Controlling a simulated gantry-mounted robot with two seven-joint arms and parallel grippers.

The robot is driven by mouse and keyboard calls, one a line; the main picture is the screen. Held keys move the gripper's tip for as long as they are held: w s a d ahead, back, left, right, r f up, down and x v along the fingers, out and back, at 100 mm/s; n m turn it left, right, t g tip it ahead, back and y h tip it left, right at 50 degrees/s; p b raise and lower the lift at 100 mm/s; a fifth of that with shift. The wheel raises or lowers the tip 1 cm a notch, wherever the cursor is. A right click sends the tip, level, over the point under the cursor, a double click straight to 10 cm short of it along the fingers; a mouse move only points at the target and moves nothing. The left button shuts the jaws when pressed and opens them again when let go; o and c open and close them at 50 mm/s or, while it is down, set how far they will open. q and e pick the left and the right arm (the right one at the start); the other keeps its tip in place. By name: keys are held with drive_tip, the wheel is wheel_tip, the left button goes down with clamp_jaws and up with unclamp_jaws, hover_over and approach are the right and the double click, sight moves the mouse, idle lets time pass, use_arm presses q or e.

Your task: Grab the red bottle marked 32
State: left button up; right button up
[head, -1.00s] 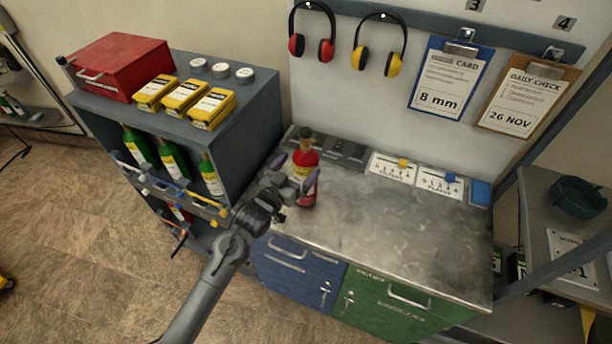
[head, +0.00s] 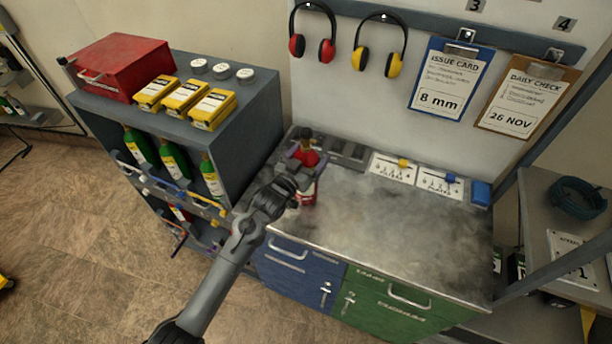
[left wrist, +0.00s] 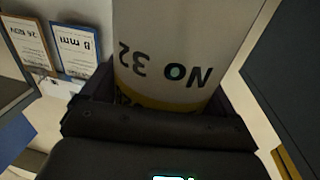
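The red bottle (head: 307,158) stands upright on the metal worktop in the head view, at the worktop's left end. It has a dark neck and a yellow-and-white label, partly hidden by my gripper. In the left wrist view the bottle (left wrist: 185,45) fills the middle, its label reading "No 32" upside down. My left gripper (head: 305,168) is around the bottle's body, one finger on each side. The fingers are apart with the bottle between them; firm contact on both sides is not clear. My right gripper is not in view.
A grey shelf unit (head: 255,105) with green bottles (head: 175,160), yellow boxes (head: 184,97) and a red case (head: 120,66) stands left of the worktop. Dark trays (head: 347,152) and white cards (head: 392,168) line the worktop's back. Its middle and right (head: 390,220) are clear.

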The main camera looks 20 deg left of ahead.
use_arm(q)
drive_tip(key=c, duration=1.4)
drive_tip(key=shift+r, duration=0.35)
clamp_jaws()
